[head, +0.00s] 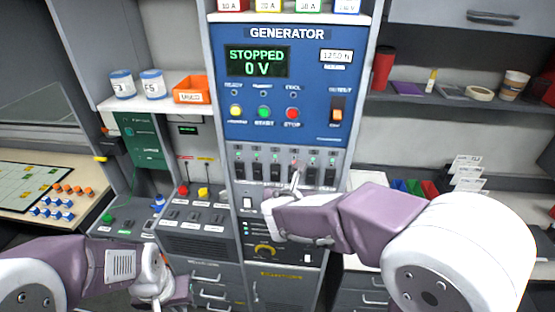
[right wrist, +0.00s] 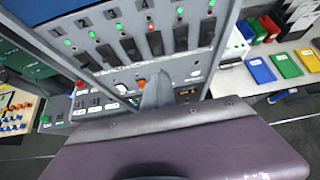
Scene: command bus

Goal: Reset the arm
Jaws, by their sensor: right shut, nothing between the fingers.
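My right gripper (head: 294,182) is shut and empty, its tip in front of the row of black breaker switches (head: 276,172) below the blue generator panel (head: 284,130). In the right wrist view its fingers (right wrist: 157,92) show just below the switches (right wrist: 155,42); I cannot tell whether they touch the panel. One lamp above the switches (right wrist: 151,27) is red, the others in view are green. The generator display (head: 257,61) reads STOPPED, 0 V. My left gripper (head: 172,292) hangs low at the bottom left, its fingers unclear.
A sloped grey console (head: 198,215) with red and yellow buttons stands left of the generator. A board with orange and blue pegs (head: 60,200) lies at the far left.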

